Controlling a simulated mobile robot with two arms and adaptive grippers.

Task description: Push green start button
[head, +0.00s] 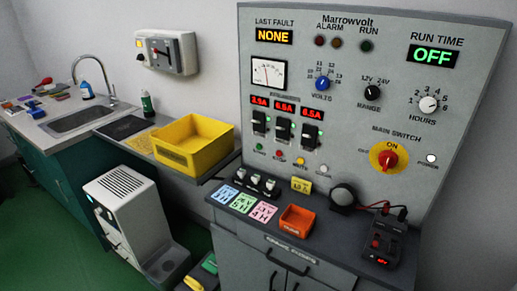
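The grey Marrowvolt panel (339,108) stands upright at the right in the head view. A small green button (259,147) is at the left end of its lower button row, below the leftmost black switch. Its label is too small to read surely. In the same row are a red button (280,153), a yellow button (300,161) and a whitish button (323,169). The run time display (433,54) reads OFF, and the last fault display (273,37) reads NONE. Neither gripper is in view, and nothing covers the green button.
A counter (329,240) below the panel holds coloured cards (242,201), an orange bin (297,221), a dark round object (343,196) and a meter with leads (385,241). A yellow bin (194,144) stands on the left side shelf. Green floor (40,225) shows at lower left.

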